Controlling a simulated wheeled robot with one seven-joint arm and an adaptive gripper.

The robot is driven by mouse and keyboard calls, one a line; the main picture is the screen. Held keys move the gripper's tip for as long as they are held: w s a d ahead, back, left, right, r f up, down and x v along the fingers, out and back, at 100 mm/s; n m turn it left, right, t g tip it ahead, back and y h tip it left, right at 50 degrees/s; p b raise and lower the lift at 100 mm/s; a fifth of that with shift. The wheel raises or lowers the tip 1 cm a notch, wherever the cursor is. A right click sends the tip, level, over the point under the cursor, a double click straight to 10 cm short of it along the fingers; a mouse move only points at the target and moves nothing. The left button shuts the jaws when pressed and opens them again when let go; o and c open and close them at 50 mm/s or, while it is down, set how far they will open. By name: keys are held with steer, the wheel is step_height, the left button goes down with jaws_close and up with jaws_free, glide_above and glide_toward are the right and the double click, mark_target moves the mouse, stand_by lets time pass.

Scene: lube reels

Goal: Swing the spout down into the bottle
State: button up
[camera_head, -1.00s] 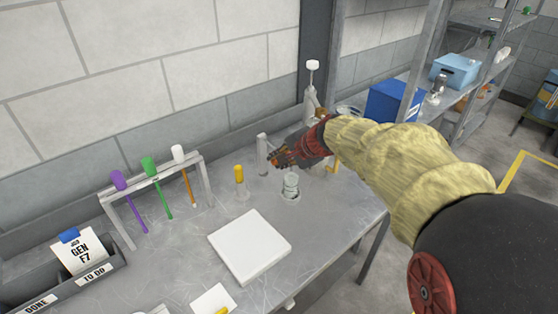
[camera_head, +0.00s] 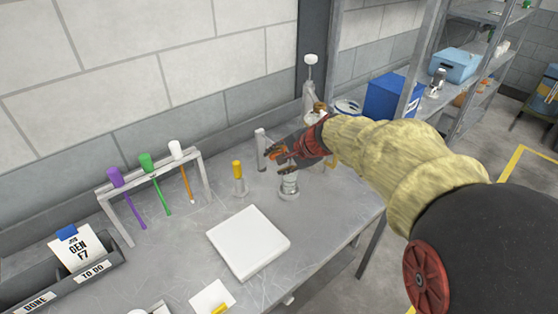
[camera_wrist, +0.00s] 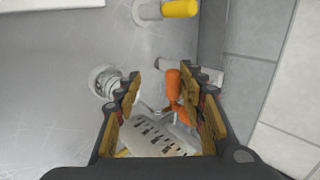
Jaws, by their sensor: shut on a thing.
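The small clear bottle (camera_head: 289,186) stands upright on the metal bench, just below my gripper (camera_head: 281,158) in the head view. It also shows in the wrist view (camera_wrist: 104,82), left of the left finger. My gripper's fingers are apart around an orange part (camera_wrist: 173,92), which lies close to the right finger. I take it for the spout's handle. A thin grey piece near it may be the spout; my fingers hide much of it. I cannot tell whether its tip is inside the bottle.
A grey post (camera_head: 261,148) stands left of my gripper, with a yellow-capped holder (camera_head: 238,178) beyond. A white pad (camera_head: 248,242) lies in front. A rack (camera_head: 203,178) holds purple, green and white tools.

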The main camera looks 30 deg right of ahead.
steer(key=v, duration=1.2)
stand_by(0.3)
steer(key=s+f+n+g, duration=0.2)
steer(key=s+f+n, duration=0.1)
steer(key=s+f, duration=0.15)
steer(key=s+a+f+n+h, duration=0.1)
steer(key=s+a+n, duration=1.1)
steer(key=a, duration=0.3)
steer(key=shift+s+n+g+h, duration=0.3)
steer(key=shift+s+n+g, duration=0.1)
steer(key=shift+s, duration=0.5)
